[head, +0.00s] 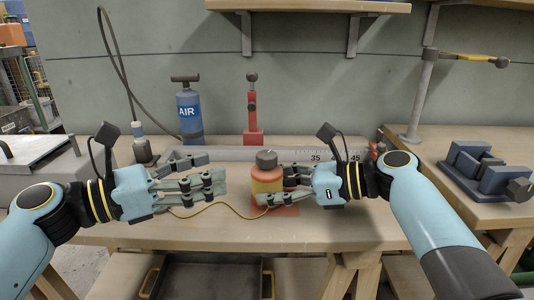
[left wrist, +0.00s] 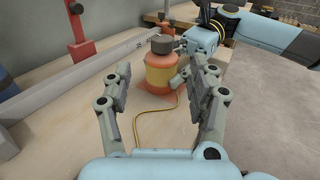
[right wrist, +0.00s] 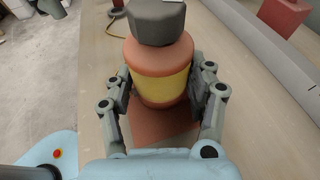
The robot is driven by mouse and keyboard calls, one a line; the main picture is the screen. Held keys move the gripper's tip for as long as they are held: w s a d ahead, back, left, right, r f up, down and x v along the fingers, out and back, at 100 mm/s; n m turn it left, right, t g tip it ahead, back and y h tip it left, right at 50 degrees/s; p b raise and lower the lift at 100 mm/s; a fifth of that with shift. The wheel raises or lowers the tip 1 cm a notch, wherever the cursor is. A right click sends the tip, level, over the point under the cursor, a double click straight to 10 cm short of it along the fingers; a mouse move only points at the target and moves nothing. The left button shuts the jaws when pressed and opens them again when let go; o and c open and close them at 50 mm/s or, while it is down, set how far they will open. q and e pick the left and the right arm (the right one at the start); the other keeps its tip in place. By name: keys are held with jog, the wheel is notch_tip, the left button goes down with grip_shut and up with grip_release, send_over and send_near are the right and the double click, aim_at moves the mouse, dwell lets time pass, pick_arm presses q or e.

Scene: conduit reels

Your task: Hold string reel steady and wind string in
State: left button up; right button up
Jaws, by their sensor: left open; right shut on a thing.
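The string reel (head: 266,179) stands upright on a reddish base plate (head: 287,211) on the bench. It has orange ends, a yellow wound middle and a dark knob (head: 266,158) on top. My right gripper (head: 283,186) is shut on the reel's body, with one finger on each side in the right wrist view (right wrist: 160,85). The yellow string (head: 215,206) runs from the reel leftward in a loose curve along the bench. My left gripper (head: 212,182) is open and empty, left of the reel and above the string. In the left wrist view, the reel (left wrist: 163,72) shows beyond its fingers.
A grey rail (head: 240,155) with numbers runs along the bench behind the reel. A blue AIR cylinder (head: 190,112) and a red tool (head: 253,115) stand behind it. A blue vise (head: 480,170) sits at right, and a grey case (head: 40,160) at left.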

aim_at(267, 154)
pick_arm(q)
jog(key=x, duration=1.2)
jog(key=shift+s+r, duration=0.2)
jog(key=shift+s, duration=0.05)
jog(key=shift+c, duration=0.4)
grip_shut()
